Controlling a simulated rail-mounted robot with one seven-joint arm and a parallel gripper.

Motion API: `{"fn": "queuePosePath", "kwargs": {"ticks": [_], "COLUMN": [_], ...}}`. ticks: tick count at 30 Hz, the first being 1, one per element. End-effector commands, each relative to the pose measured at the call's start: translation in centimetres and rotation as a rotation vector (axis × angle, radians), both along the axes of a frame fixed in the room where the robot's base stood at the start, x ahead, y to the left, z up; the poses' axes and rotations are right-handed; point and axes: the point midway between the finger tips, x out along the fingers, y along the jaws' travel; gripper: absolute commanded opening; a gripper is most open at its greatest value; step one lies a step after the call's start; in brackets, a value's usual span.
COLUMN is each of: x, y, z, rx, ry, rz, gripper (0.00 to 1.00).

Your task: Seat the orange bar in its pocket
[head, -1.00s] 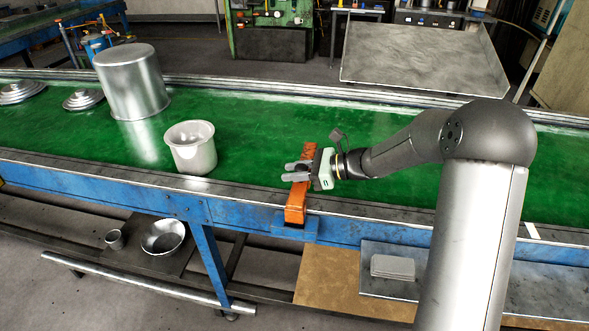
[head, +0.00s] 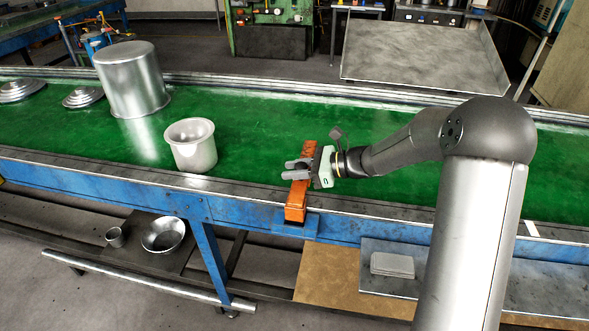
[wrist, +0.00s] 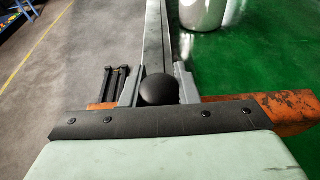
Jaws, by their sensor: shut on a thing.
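The orange bar (head: 296,205) lies across the front edge of the green conveyor, one end over the belt and the other over the blue side rail. My gripper (head: 297,168) is shut on the bar near its middle, reaching in from the right. In the wrist view the bar (wrist: 285,108) shows on both sides of my gripper (wrist: 158,92), with a dark round knob between the fingers. A blue bracket (head: 313,227) on the rail lies under the bar's near end and may be the pocket. Its inside is hidden, and I cannot tell whether the bar touches it.
An open metal pot (head: 194,150) stands on the belt (head: 250,115) left of my gripper. A taller upturned pot (head: 133,80) and two lids (head: 83,97) are farther left. The belt behind my gripper is clear.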

Motion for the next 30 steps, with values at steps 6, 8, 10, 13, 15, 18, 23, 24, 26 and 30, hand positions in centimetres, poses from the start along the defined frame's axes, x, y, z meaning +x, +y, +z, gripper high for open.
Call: {"fn": "queuePosePath", "kwargs": {"ticks": [6, 8, 10, 13, 15, 18, 23, 24, 26, 30], "x": [0.02, 0.03, 0.03, 0.02, 0.02, 0.02, 0.03, 0.02, 0.03, 0.03], "y": [0.02, 0.03, 0.03, 0.03, 0.03, 0.02, 0.02, 0.02, 0.03, 0.03], "z": [0.19, 0.16, 0.12, 0.13, 0.10, -0.01, -0.31, -0.39, -0.50, -0.77], "rx": [0.002, 0.002, 0.002, 0.002, 0.002, 0.002, 0.002, 0.002, 0.002, 0.002], "ry": [-0.001, -0.001, -0.001, -0.001, -0.001, -0.001, -0.001, -0.001, -0.001, -0.001], "rz": [0.000, 0.000, 0.000, 0.000, 0.000, 0.000, 0.000, 0.000, 0.000, 0.000], "gripper": [0.00, 0.00, 0.00, 0.00, 0.00, 0.00, 0.00, 0.00, 0.00, 0.00]}}
